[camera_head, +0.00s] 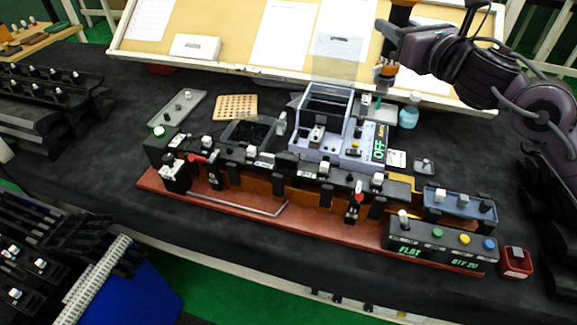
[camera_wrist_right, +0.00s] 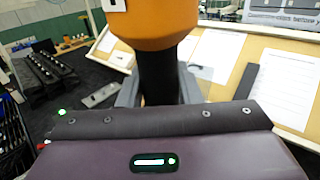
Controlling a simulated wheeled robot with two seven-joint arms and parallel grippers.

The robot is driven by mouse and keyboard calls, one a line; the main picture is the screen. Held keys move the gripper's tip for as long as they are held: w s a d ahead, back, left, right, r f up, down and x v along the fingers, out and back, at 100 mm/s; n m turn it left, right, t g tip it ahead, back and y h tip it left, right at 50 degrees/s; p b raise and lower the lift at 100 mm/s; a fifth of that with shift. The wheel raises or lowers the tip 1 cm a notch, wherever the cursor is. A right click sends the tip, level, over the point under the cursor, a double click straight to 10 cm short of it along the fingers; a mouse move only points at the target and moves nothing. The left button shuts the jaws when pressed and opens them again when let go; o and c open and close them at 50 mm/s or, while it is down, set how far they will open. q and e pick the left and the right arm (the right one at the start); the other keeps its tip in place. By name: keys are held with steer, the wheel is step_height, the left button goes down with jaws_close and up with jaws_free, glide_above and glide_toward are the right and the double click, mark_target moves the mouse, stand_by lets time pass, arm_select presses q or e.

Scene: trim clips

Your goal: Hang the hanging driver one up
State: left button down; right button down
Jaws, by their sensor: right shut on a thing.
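The hanging driver (camera_head: 387,72) is orange and black. It is upright in the head view, above the back of the bench near the notice board's lower edge. My right gripper (camera_head: 391,34) is shut around its dark middle. In the right wrist view, the driver (camera_wrist_right: 158,72) shows a black grip under a large orange part, with the grey fingers of my right gripper (camera_wrist_right: 158,94) on both sides. The driver's upper end is cut off by the picture edge, so any hook or cord above is hidden. My left gripper is not in view.
A long red-brown fixture base (camera_head: 330,226) with a control box (camera_head: 440,245) lies in front. The tan notice board (camera_head: 225,25) stands behind. Black racks flank the bench.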

steer(key=shift+w+d, duration=0.35)
steer(key=shift+w, duration=0.05)
steer(key=shift+f+b, duration=0.15)
steer(key=shift+b, duration=0.3)
step_height(320, 180, up, 2)
steer(key=shift+p, duration=0.75)
steer(key=shift+s+r, duration=0.1)
steer(key=shift+r, duration=0.1)
steer(key=c, duration=0.7)
jaws_free()
steer(key=shift+f, duration=0.2)
steer(key=o, duration=0.7)
steer(key=shift+r, duration=0.1)
